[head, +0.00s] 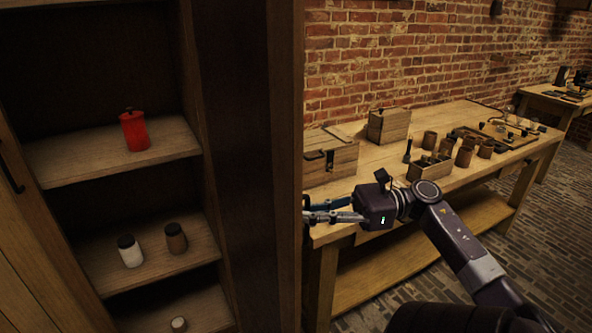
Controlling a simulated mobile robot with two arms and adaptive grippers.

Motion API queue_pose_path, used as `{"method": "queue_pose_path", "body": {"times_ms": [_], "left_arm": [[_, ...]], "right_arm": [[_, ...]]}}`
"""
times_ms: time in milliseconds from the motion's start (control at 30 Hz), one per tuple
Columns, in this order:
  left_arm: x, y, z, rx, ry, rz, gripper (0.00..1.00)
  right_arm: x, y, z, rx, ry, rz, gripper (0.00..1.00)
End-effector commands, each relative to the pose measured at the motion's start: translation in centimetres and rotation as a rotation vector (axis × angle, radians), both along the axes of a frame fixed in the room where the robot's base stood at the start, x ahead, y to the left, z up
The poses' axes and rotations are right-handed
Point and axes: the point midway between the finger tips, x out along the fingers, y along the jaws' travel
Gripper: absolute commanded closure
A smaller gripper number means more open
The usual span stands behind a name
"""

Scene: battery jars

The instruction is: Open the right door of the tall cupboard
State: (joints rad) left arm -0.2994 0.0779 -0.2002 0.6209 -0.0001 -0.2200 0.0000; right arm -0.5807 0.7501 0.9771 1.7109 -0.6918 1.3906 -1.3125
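The tall cupboard (188,120) fills the left of the head view, with its shelves showing. Its right door (235,150) stands swung open towards me; its dark inner face and pale wooden edge (285,120) show. The other door (15,215), with a black handle (11,175), is at the far left. My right gripper (312,212) is at the outer side of the right door, pointing left at its edge. Its fingertips are partly hidden there, so I cannot tell whether it grips anything. My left gripper is out of view.
A red jar (134,130) stands on the upper shelf; a white jar (130,251) and brown jar (175,238) stand below, with a small pale object (179,324) lower still. A workbench (400,181) with wooden boxes and cups stands right of the door.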

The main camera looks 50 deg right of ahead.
Motion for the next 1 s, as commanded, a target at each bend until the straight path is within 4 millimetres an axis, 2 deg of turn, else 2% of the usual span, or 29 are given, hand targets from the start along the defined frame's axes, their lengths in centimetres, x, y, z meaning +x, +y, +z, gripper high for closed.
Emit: {"method": "queue_pose_path", "body": {"times_ms": [367, 400, 467, 867, 1000], "left_arm": [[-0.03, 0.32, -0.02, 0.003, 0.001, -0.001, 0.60], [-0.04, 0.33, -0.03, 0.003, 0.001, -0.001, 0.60], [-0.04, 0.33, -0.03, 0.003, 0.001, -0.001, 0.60], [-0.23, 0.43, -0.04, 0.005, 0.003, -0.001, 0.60], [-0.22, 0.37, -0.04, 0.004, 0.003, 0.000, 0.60]], "right_arm": [[-0.10, -0.06, -0.14, 0.000, 0.004, 0.001, 1.00], [-0.10, -0.05, -0.14, 0.000, 0.004, 0.001, 0.91], [-0.10, -0.06, -0.12, 0.000, 0.004, 0.001, 0.86], [-0.07, -0.12, -0.03, -0.001, 0.001, -0.001, 0.86], [-0.68, -0.93, -0.02, -0.001, 0.001, -0.004, 0.86]]}}
